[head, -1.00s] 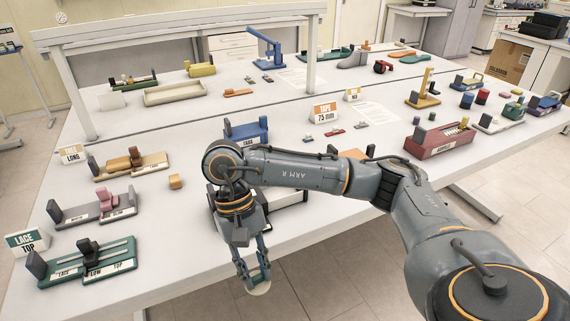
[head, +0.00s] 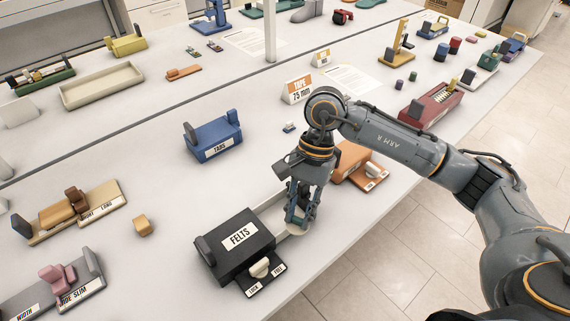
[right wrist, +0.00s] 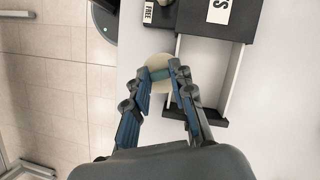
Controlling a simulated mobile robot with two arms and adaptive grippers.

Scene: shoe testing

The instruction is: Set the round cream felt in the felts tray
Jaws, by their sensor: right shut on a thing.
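My right gripper (head: 300,222) points down and is shut on the round cream felt (head: 298,230). In the right wrist view the felt (right wrist: 157,67) shows pale between the fingertips, partly covered by them. The black box marked FELTS (head: 232,250) stands at the table's front edge with its tray pulled out toward my right gripper. The open tray (right wrist: 208,117) shows in the right wrist view with a pale floor and dark front. The felt appears beside the tray's side wall, toward the table edge; its height is unclear. My left gripper is not in view.
A black slider plate (head: 264,276) with a pale knob fronts the box. An orange unit (head: 358,166) stands just right of the gripper, a blue box (head: 214,140) behind. The table's front edge is close, with floor beyond.

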